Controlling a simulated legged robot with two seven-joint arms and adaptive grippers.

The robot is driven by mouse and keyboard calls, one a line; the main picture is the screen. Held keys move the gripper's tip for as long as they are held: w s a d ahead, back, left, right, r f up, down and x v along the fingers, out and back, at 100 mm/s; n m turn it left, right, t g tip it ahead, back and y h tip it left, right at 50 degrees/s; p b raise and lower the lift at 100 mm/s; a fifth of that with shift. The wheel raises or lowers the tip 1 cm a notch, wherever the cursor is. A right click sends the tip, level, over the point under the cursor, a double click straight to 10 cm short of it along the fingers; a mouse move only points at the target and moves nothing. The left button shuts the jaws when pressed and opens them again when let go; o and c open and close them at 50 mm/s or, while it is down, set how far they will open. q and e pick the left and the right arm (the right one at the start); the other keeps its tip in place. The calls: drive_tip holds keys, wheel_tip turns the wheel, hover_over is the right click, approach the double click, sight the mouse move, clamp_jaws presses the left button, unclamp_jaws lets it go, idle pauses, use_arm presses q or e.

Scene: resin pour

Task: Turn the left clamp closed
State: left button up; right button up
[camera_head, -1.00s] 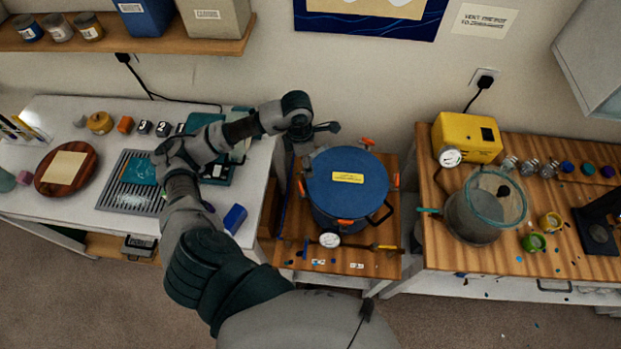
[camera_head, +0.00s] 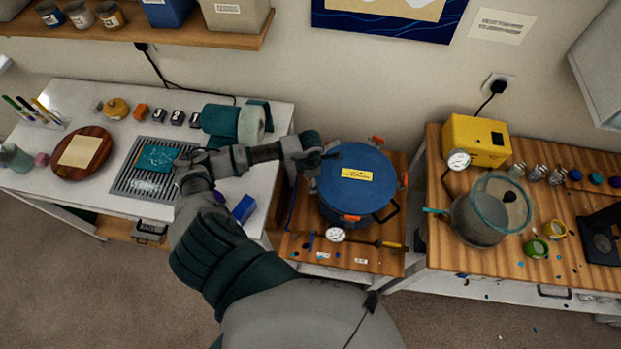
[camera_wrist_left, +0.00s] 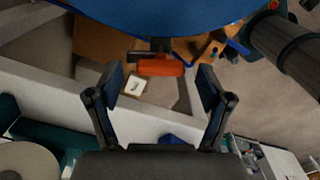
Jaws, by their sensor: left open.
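The blue round pot (camera_head: 352,192) with its yellow-labelled lid stands on the small wooden stand in the middle. Orange clamps show at its back (camera_head: 377,141), right (camera_head: 404,182) and front (camera_head: 351,218). In the head view my left gripper (camera_head: 324,156) is at the pot's left rim, and the clamp there is hidden. In the left wrist view, the left clamp's orange handle (camera_wrist_left: 161,68) sits between the two spread fingers (camera_wrist_left: 162,80), just below the blue rim. The fingers are open, with a visible gap on each side of the handle. My right gripper is out of view.
A gauge (camera_head: 336,235) and hose fitting lie in front of the pot. A yellow pump (camera_head: 476,140) and clear-lidded chamber (camera_head: 486,212) stand on the right bench. The left white bench holds a grille tray (camera_head: 128,180) and a blue block (camera_head: 243,209).

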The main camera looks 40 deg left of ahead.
use_arm(q)
drive_tip(key=shift+a+f, duration=0.15)
drive_tip(key=shift+f, duration=0.35)
drive_tip(key=shift+c, duration=0.7)
drive_tip(key=shift+d+r, duration=0.1)
drive_tip(key=shift+d, duration=0.15)
drive_tip(key=c, duration=1)
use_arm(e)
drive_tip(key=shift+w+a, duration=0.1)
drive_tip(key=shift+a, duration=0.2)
